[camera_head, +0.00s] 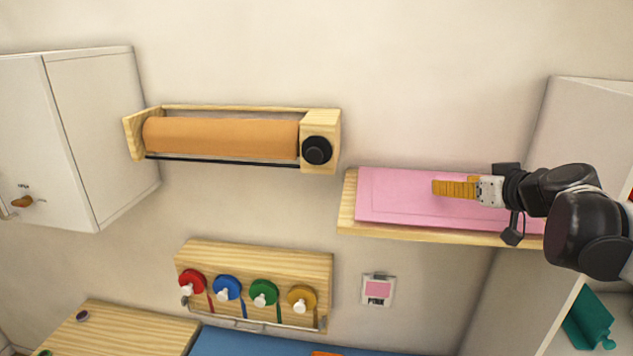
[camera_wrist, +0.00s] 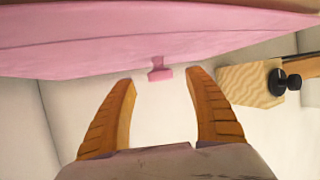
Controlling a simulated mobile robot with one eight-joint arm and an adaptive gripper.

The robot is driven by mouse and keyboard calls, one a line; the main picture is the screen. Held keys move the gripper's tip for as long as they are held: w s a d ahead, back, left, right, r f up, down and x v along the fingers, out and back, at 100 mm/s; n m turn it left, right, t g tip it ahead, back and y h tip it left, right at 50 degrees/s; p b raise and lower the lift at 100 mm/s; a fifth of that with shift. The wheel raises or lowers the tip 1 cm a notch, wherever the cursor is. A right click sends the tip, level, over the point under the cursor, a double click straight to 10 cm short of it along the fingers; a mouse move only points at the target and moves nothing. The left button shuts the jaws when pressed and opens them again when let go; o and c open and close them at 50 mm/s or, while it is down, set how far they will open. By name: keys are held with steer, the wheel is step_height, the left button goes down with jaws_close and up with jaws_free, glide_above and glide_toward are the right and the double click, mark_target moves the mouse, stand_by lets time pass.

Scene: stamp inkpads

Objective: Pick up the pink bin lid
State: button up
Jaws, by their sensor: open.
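The pink bin lid (camera_head: 400,208) is a flat pink panel lying on a wooden wall shelf at the right in the head view. In the wrist view the pink lid (camera_wrist: 80,45) spans the top, and a small pink tab (camera_wrist: 160,70) sticks out from its edge. My gripper (camera_head: 436,189) overlaps the lid in the head view, its orange fingers pointing left. In the wrist view my gripper (camera_wrist: 160,77) is open and empty, its fingertips on either side of the tab with gaps. I cannot tell how deep the tab sits between the fingers.
The wooden shelf (camera_head: 430,235) carries the lid. A roll holder with an orange roll (camera_head: 220,137) is left of it. White cabinets (camera_head: 105,130) flank the wall. Bare wall separates shelf and roll holder.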

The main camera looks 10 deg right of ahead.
steer(key=p+x, duration=0.1)
steer(key=x, duration=0.4)
steer(key=shift+f, duration=0.1)
steer(key=shift+s, duration=0.2)
steer(key=c, duration=0.3)
jaws_close()
steer(key=shift+r, duration=0.2)
